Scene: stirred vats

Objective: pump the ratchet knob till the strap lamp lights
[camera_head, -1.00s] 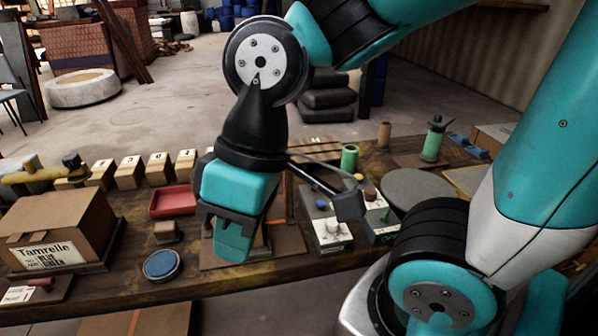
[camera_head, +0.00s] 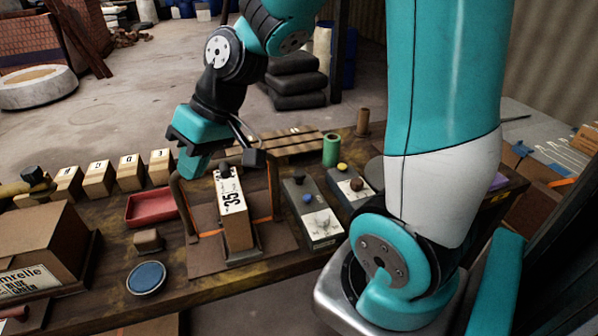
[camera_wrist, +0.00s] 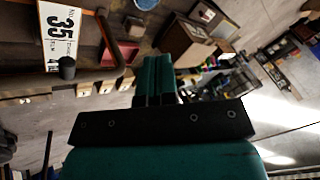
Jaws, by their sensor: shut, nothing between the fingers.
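An upright wooden block marked 35 (camera_head: 234,215) stands on a brown board between two posts, with orange strap beside it. A black knob (camera_head: 224,171) sits at its top; I take it for the ratchet knob. In the wrist view the knob (camera_wrist: 67,68) shows at the end of the 35 plate (camera_wrist: 58,35). My gripper (camera_head: 192,165) is shut and empty, just left of the knob at about its height in the picture, apparently apart from it. Its closed teal fingers (camera_wrist: 155,78) show in the wrist view, to the right of the knob. I cannot make out which part is the strap lamp.
A grey box with blue and white knobs (camera_head: 312,212) and another with yellow and brown knobs (camera_head: 350,187) stand to the right. A green cylinder (camera_head: 331,150) is behind. A red tray (camera_head: 152,206), blue round dish (camera_head: 146,277) and cardboard box (camera_head: 40,245) lie left.

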